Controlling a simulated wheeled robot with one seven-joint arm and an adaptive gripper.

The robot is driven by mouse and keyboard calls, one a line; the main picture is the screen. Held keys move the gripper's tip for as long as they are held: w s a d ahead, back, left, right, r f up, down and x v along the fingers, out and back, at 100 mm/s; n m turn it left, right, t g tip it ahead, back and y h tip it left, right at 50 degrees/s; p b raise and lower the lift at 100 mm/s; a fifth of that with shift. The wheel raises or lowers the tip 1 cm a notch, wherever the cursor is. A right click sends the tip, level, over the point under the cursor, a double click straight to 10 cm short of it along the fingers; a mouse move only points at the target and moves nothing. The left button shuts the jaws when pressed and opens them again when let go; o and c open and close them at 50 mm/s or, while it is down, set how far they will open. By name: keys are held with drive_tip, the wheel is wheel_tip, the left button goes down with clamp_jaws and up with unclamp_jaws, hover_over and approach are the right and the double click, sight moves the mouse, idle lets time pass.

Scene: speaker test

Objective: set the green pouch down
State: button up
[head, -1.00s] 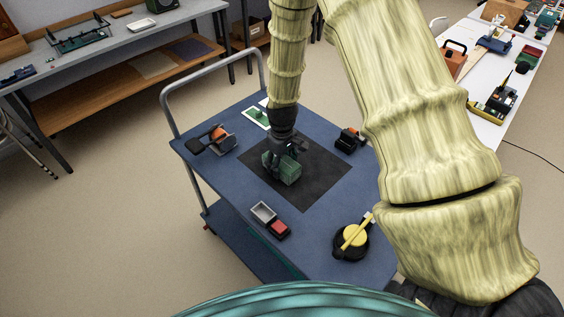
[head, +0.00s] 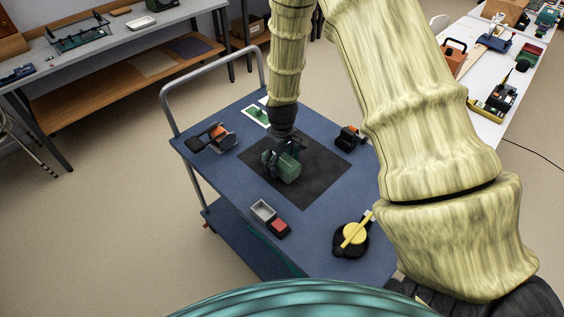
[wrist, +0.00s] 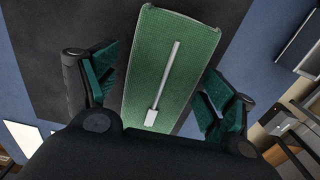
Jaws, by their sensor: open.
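The green pouch (head: 288,168) rests on the dark mat (head: 320,177) on the blue cart top, as far as the head view shows. In the wrist view the pouch (wrist: 172,62) lies between the fingers, with a pale strip and tab along its face. My gripper (head: 281,158) is open around the pouch; in the wrist view a gap shows between each green-padded finger (wrist: 160,92) and the pouch's sides. The gripper hides part of the pouch in the head view.
Around the mat on the cart (head: 232,177) stand an orange-and-black item (head: 217,138), a small black item (head: 349,137), a grey tray (head: 263,211), a red box (head: 279,228) and a yellow-and-black round item (head: 352,238). The mat's right part is bare.

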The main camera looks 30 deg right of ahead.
sight(282, 160)
wheel_tip(282, 160, up, 12)
drive_tip(key=b, duration=0.2)
idle(0.5)
idle(0.4)
